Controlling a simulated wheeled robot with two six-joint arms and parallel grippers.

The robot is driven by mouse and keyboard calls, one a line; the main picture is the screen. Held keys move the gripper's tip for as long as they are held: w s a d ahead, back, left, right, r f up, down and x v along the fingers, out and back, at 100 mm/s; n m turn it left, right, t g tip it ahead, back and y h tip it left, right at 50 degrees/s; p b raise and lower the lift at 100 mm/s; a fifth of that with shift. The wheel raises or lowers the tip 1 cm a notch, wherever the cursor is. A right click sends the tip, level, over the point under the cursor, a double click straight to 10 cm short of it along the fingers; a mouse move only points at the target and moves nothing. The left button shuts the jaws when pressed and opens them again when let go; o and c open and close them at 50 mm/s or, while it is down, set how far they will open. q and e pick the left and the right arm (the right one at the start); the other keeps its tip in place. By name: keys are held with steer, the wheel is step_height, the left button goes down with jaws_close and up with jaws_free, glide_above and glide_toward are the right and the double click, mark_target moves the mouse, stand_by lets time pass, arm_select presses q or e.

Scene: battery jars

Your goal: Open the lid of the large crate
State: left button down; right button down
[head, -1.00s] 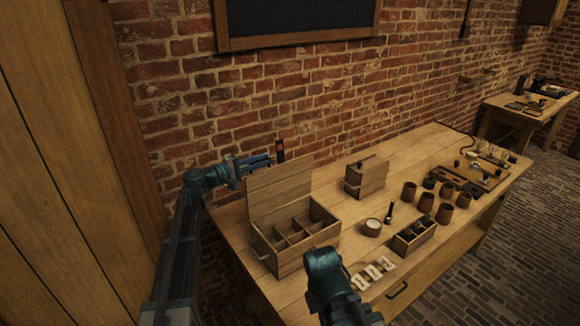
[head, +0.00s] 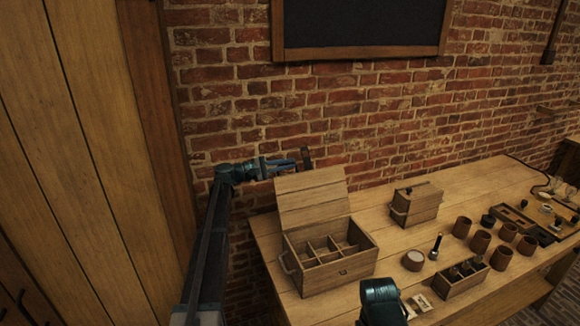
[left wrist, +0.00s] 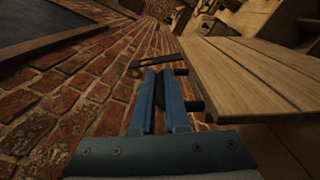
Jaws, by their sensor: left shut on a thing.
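The large wooden crate (head: 325,277) stands at the left end of the workbench. Its inside is divided into several compartments. Its lid (head: 312,197) stands raised at the back, with its inner face towards me; it also shows in the left wrist view (left wrist: 255,75). My left gripper (head: 303,163) is behind the lid's top edge, beside the wall. Its blue fingers (left wrist: 160,75) are shut on a dark handle-like piece (left wrist: 153,62) by the lid's edge; the exact contact is partly hidden. My right arm's end shows at the bottom, its fingers hidden.
A smaller lidded wooden box (head: 416,205) stands right of the crate. Cups (head: 480,241), a white-topped jar (head: 414,260) and a small divided box (head: 461,278) stand further right. The brick wall (head: 240,85) is close behind the left gripper.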

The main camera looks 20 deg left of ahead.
stand_by(0.3)
arm_select(q)
steer(key=c, duration=0.9)
jaws_free()
